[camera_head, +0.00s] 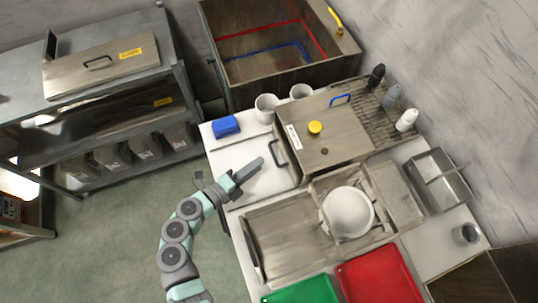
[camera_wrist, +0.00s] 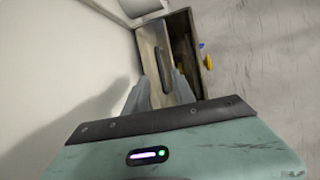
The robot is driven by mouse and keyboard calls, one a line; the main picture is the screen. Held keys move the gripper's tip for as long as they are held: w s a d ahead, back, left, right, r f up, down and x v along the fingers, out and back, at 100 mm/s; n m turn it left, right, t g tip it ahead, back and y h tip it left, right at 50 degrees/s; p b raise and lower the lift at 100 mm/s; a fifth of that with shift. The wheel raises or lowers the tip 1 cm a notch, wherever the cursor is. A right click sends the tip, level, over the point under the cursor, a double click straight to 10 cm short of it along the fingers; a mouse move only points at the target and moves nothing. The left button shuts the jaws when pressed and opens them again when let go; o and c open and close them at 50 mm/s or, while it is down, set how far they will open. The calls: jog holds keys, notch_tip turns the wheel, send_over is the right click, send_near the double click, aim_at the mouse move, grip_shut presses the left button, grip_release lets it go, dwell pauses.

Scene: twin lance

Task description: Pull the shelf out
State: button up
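A metal box-shaped unit (camera_head: 325,125) stands on the white counter, with a dark handle (camera_head: 278,152) on its left face. In the wrist view the handle (camera_wrist: 163,68) stands upright on the metal front, ahead of my two fingers (camera_wrist: 160,85). The fingers are apart, with a gap between them. They look short of the handle; contact cannot be made out.
A blue block (camera_head: 226,126) and two white cups (camera_head: 266,108) are behind my gripper. A sink with a white plate (camera_head: 348,212) and green (camera_head: 302,291) and red (camera_head: 382,277) boards are in front. Bare counter lies left of the handle.

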jog(key=x, duration=0.6)
jog(key=shift+f, duration=0.1)
jog(key=shift+c, duration=0.2)
grip_shut()
dwell(1.1)
